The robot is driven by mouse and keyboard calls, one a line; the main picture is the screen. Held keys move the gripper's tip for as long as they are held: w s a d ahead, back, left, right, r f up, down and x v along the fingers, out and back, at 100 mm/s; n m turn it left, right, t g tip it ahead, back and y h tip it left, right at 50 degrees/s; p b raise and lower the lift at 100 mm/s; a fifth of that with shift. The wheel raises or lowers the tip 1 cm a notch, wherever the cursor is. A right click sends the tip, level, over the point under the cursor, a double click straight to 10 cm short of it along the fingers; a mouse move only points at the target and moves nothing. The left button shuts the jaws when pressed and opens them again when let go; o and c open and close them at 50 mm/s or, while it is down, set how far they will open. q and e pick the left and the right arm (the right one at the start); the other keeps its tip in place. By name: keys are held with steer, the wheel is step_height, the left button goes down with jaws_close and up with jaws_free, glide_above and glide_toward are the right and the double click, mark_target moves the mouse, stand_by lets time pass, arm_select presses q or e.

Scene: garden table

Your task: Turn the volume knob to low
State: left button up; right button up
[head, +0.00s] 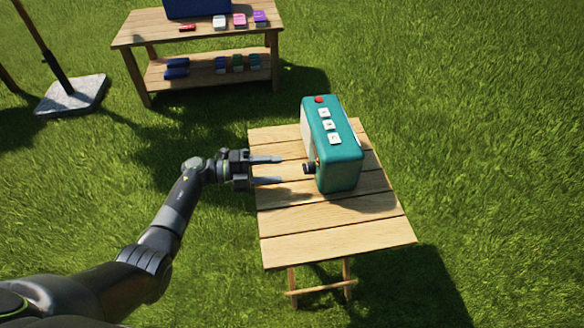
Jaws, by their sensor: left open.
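A teal box-shaped radio (344,168) stands upright on a slatted wooden table (335,245). Its top carries a red button (319,99) and white buttons (328,125). A dark knob (309,168) sticks out from its left side, low down. My left gripper (281,170) is open, its two fingers pointing right at the knob, with a small gap between fingertips and knob. The fingers are over the left part of the table. Any marking for low on the knob is too small to tell. My right gripper is not in view.
A second wooden table (200,34) with a lower shelf stands at the back left, holding a blue box (198,8) and several small coloured items. A grey stand base (72,95) is on the grass at far left.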

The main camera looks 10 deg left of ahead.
arm_select(q)
steer(key=v, duration=1)
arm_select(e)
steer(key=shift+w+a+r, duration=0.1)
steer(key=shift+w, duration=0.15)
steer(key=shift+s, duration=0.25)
